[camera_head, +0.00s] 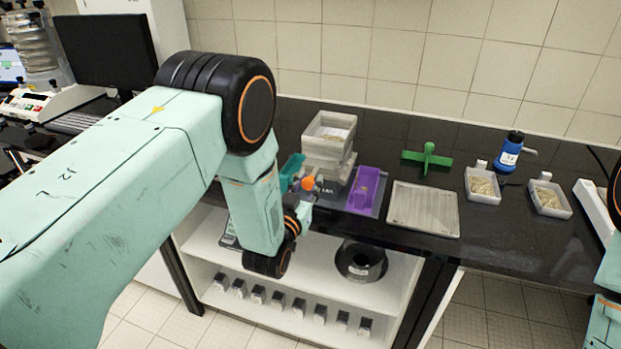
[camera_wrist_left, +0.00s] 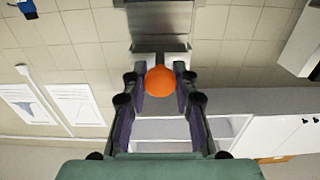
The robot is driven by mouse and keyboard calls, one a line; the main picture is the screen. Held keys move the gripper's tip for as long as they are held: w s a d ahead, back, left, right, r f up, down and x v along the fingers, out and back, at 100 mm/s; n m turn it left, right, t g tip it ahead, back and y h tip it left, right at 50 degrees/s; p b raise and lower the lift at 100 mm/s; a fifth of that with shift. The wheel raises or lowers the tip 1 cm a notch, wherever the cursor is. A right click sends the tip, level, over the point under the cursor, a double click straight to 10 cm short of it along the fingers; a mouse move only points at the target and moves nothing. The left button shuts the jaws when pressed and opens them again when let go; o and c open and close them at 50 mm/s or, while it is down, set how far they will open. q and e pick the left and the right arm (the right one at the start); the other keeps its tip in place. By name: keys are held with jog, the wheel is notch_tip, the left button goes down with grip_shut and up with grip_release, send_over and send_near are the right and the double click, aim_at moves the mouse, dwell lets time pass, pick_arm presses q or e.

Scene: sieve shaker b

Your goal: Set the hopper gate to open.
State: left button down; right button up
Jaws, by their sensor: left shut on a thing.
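My left gripper (camera_wrist_left: 161,78) is shut on a round orange knob (camera_wrist_left: 160,84), with one finger on each side of it. In the head view the orange knob (camera_head: 309,184) shows just past my left wrist, at the front of a grey unit. A grey, open-topped box (camera_head: 330,128) with pale contents sits on that unit and seems to be the hopper. My left arm hides part of the unit's front. The gate itself and its position cannot be made out. My right gripper is out of view; only part of my right arm shows at the right edge.
A flat metal tray (camera_head: 423,208), a green cross-shaped piece (camera_head: 428,158), two sample dishes (camera_head: 482,186) and a blue bottle (camera_head: 510,152) stand to the right. A shelf below holds a black spool (camera_head: 361,261).

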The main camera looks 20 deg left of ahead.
pick_arm(q)
jog(key=shift+s, duration=0.4)
jog(key=shift+w+f, duration=0.1)
jog(key=shift+f, duration=0.15)
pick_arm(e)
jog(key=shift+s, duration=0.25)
pick_arm(q)
jog(key=c, duration=1.4)
grip_release()
jog(key=o, duration=0.4)
jog(key=shift+r, duration=0.2)
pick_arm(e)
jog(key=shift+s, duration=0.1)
